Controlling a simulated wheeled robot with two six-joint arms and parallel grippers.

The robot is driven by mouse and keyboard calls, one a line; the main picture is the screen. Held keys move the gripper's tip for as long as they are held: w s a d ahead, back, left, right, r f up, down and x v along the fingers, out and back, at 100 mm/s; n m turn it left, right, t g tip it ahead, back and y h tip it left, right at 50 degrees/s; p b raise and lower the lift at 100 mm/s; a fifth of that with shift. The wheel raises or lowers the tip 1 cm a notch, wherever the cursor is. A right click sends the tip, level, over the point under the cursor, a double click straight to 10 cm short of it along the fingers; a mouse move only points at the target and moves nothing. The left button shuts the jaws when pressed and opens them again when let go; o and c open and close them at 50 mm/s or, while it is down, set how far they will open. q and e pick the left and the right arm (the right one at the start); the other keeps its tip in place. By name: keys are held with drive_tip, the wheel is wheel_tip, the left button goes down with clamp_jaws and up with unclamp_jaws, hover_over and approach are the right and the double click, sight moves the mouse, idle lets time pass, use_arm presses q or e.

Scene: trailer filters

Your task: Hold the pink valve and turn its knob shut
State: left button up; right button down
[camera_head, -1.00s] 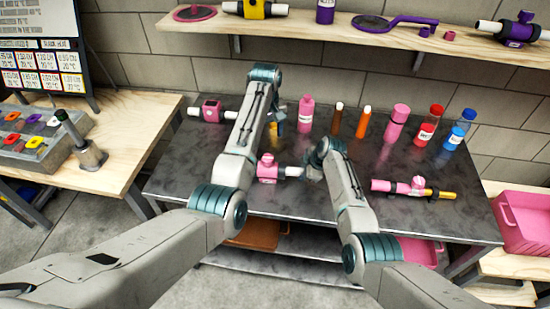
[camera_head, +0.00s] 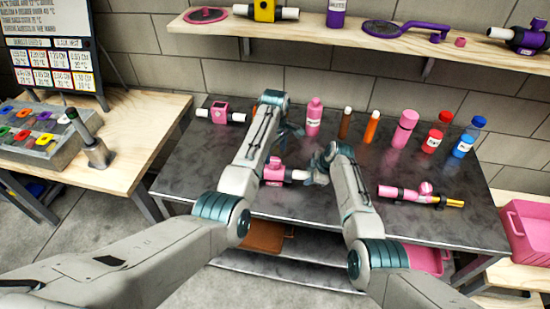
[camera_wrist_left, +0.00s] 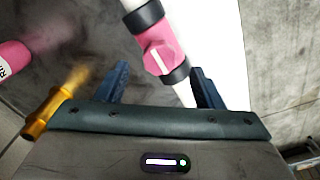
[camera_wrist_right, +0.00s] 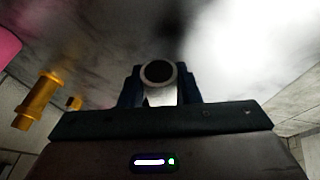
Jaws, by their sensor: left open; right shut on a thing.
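The pink valve (camera_head: 273,172) has black collars and white pipe ends, and is at the middle of the dark bench. My right gripper (camera_head: 318,172) is shut on its right pipe end; the round pipe end (camera_wrist_right: 158,73) shows between the fingers in the right wrist view. My left gripper (camera_head: 296,132) is open, behind the valve in the head view. In the left wrist view, the pink knob (camera_wrist_left: 160,52) with a white stripe lies between and just beyond the open fingers (camera_wrist_left: 162,82). I cannot tell whether the valve touches the bench.
A pink bottle (camera_head: 314,117) and several other bottles stand along the bench's back. Another pink valve (camera_head: 220,113) lies back left, and a pink-and-yellow assembly (camera_head: 415,194) lies right. A brass fitting (camera_wrist_left: 48,112) is near my left gripper. The bench front (camera_head: 310,210) is clear.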

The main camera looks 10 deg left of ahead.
sight(275, 161)
use_arm(q)
drive_tip(key=shift+f, duration=1.8)
drive_tip(key=c, duration=1)
